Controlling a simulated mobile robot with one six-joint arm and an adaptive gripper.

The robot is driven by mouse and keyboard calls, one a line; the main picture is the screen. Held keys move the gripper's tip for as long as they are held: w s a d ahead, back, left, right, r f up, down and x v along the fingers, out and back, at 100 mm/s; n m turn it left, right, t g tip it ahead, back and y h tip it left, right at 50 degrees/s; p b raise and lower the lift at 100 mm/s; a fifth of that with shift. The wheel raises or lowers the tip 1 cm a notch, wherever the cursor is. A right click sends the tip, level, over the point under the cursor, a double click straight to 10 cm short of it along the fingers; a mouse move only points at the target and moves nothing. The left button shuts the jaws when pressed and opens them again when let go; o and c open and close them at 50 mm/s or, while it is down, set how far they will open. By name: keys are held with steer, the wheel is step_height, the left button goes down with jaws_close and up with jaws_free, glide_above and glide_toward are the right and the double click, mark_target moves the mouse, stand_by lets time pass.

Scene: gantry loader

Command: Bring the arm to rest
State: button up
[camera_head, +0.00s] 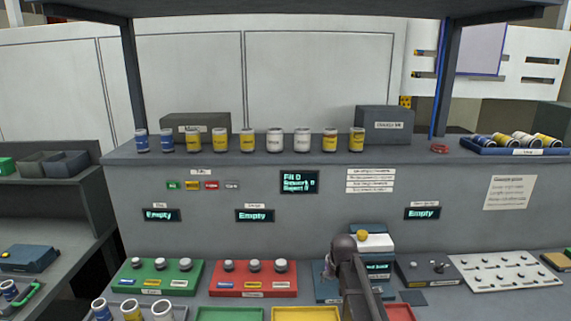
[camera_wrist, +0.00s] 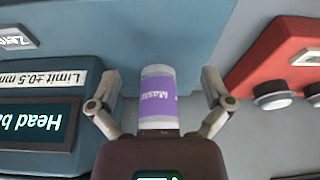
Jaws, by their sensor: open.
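My gripper (camera_wrist: 160,82) is open in the wrist view, with one finger on each side of a small can with a purple label and white ends (camera_wrist: 158,98). Gaps show between the fingers and the can. The can is over a blue surface (camera_wrist: 150,25), and its lower end meets the dark gripper body in the picture. In the head view my arm (camera_head: 352,268) reaches in at the lower middle, in front of a blue device with a display (camera_head: 378,267). The purple can cannot be made out there.
A green tray (camera_head: 190,284) and a red tray (camera_head: 284,291) with knobs lie left of my arm. A dark box (camera_head: 427,283) and a white board with pegs (camera_head: 500,262) lie right. Several blue and yellow cans line the shelf (camera_head: 240,168) behind.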

steer(key=s+g, duration=0.1)
steer(key=s, duration=0.6)
steer(key=s+g, duration=0.1)
steer(key=s, duration=0.7)
steer(key=s+g, duration=0.1)
steer(key=s, duration=0.6)
steer(key=shift+s+a+f+m, duration=0.1)
steer(key=shift+s+f+m, duration=0.1)
steer(key=shift+f+m, duration=0.15)
